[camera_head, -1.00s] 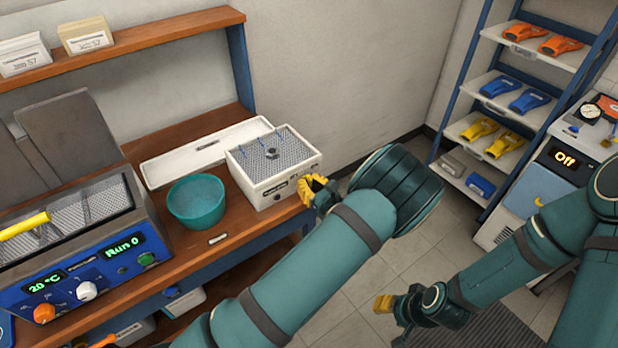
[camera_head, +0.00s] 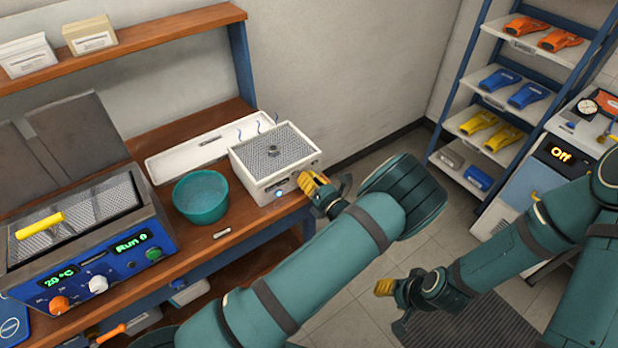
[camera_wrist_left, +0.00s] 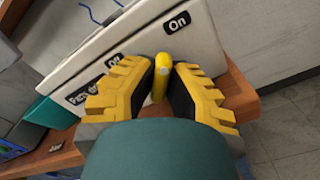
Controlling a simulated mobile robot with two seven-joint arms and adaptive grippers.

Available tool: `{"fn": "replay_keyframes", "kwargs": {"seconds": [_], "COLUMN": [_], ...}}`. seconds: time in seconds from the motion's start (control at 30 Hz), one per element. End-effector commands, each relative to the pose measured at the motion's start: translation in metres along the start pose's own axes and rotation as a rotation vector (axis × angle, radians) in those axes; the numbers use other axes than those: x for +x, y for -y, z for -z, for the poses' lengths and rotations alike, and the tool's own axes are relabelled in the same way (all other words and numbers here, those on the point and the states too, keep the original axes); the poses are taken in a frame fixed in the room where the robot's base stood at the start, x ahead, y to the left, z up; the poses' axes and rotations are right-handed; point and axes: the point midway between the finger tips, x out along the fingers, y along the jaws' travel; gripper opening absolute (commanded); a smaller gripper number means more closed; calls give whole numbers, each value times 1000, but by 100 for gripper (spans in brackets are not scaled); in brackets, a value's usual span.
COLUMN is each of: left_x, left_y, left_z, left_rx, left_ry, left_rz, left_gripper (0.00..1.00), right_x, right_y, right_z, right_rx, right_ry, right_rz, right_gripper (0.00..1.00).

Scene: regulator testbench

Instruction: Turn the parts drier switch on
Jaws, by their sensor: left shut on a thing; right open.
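The parts drier (camera_head: 262,185) is a white box with a grey mesh top, standing at the right end of the bench. A small blue-white light glows on its front, and blue strips at its back edge stand up and curl. My left gripper (camera_head: 310,184) is at the right of the drier's front. In the left wrist view its yellow jaws (camera_wrist_left: 161,95) are shut on a yellow switch lever (camera_wrist_left: 162,70), between the "Off" label and the "On" label. My right gripper (camera_head: 384,287) is open and empty, low over the floor, away from the bench.
A teal bowl (camera_head: 201,196) stands left of the drier, with a white tray (camera_head: 195,152) behind it. A blue bath (camera_head: 110,262) with knobs is at the left. A shelf rack (camera_head: 510,95) with coloured tools stands at the right.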

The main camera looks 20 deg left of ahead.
Motion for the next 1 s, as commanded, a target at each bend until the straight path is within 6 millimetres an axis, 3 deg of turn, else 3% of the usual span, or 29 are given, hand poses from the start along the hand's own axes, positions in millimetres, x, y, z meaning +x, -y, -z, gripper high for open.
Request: {"fn": "replay_keyframes", "kwargs": {"seconds": [0.4,0.5,0.83,1.0], "left_x": [1,1,-1,-18], "left_y": [-1,-1,0,1], "left_z": [-1,-1,0,-1], "left_rx": [8,8,7,7], "left_ry": [3,2,1,2], "left_rz": [-3,-3,0,2], "left_gripper": [0,41,42,42], "right_x": [0,0,0,0], "right_y": [0,0,0,0], "right_z": [0,0,0,0], "right_rx": [0,0,0,0], "right_ry": [0,0,0,0], "right_rz": [0,0,0,0], "right_gripper": [47,47,47,47]}}
